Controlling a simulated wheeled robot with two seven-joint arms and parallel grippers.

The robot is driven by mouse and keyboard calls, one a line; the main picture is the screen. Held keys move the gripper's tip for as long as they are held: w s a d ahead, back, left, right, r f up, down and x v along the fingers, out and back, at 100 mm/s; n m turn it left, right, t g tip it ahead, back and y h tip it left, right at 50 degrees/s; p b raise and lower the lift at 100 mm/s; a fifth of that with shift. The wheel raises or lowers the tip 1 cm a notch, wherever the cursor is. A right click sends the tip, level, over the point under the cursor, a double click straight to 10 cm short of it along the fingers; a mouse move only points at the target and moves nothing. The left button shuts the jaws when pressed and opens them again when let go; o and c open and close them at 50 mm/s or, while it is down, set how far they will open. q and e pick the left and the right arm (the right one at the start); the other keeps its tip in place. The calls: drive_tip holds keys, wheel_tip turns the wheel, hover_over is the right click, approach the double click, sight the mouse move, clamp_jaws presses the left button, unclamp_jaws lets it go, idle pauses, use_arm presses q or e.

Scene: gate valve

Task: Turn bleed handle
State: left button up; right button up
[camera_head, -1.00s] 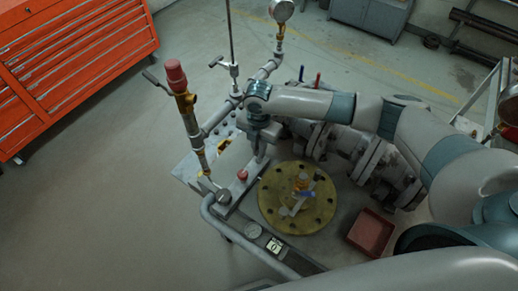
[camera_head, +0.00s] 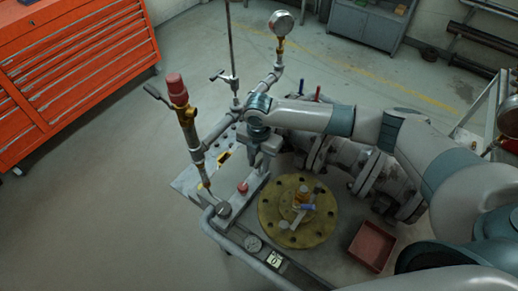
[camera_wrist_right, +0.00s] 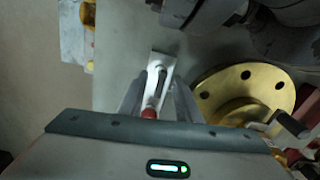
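My right gripper (camera_head: 262,160) points down over the bench, beside the grey rail with a red knob (camera_head: 243,187). In the right wrist view its two fingers (camera_wrist_right: 157,102) are spread apart. A slotted pale metal plate (camera_wrist_right: 160,68) and a red knob (camera_wrist_right: 150,113) show between them; I cannot tell whether the fingers touch either. A blue handle (camera_head: 308,207) sits on the brass flange (camera_head: 275,228), to the right of the gripper. The flange also shows in the right wrist view (camera_wrist_right: 225,78). I cannot tell which part is the bleed handle. My left gripper is not in view.
A red-capped upright fitting (camera_head: 177,90) with a side lever stands left of the gripper. A pressure gauge (camera_head: 281,22) rises behind it. A red tray (camera_head: 371,246) lies at the right. An orange tool cabinet (camera_head: 75,70) stands at the left, with open floor between.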

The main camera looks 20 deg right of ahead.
sight(259, 162)
wheel_tip(259, 162, up, 17)
drive_tip(key=b, duration=0.5)
drive_tip(key=shift+r, duration=0.15)
idle(0.5)
